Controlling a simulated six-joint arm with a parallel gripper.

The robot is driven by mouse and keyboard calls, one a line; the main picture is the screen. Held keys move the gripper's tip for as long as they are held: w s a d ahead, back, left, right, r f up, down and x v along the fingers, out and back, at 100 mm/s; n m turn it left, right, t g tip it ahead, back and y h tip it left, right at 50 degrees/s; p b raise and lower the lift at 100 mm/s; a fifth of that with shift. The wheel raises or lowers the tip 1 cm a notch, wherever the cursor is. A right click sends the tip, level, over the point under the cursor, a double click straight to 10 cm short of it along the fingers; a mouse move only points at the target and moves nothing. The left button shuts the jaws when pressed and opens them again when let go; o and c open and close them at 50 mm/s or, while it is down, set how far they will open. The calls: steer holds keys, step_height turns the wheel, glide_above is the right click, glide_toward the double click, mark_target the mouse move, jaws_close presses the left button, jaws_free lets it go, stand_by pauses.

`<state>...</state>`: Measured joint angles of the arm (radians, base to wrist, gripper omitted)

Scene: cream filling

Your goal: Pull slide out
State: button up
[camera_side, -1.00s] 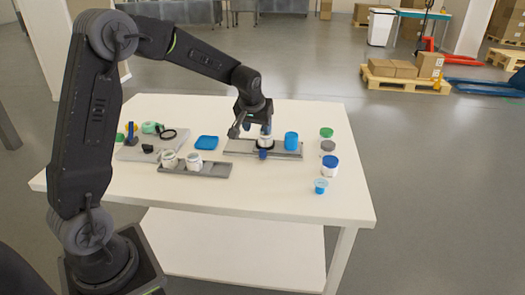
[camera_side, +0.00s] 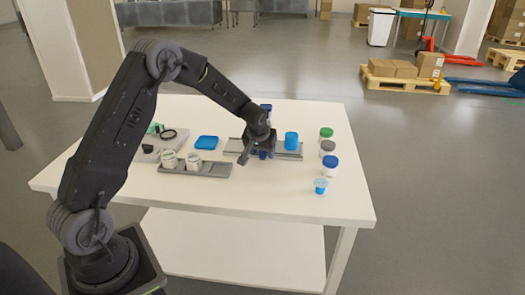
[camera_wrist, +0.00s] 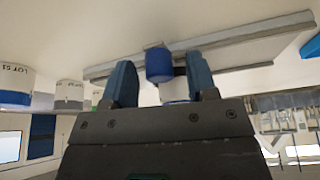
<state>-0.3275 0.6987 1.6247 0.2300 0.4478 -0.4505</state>
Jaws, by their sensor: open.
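The slide is a long grey rail (camera_side: 293,155) on the table, with a blue cylindrical knob (camera_side: 263,155) at its near side. In the wrist view, the knob (camera_wrist: 159,65) sits between my two blue-grey fingers, with gaps on both sides. In the side view, my gripper (camera_side: 259,148) covers the middle of the rail. A white and blue jar (camera_wrist: 174,88) shows partly behind the knob; my arm hides it in the side view.
A second grey rail (camera_side: 216,170) with two white jars lies front left. A blue tray (camera_side: 207,142) is behind it. Several lidded jars (camera_side: 330,166) line the right side.

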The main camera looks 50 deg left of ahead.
jaws_close()
stand_by(0.3)
steer(key=s+a, duration=0.6)
steer(key=shift+s+a, duration=0.4)
jaws_free()
steer(key=shift+d+r, duration=0.1)
steer(key=v, duration=1.3)
steer(key=shift+s+r, duration=0.2)
steer(key=shift+r, duration=0.05)
steer(key=shift+d, duration=0.1)
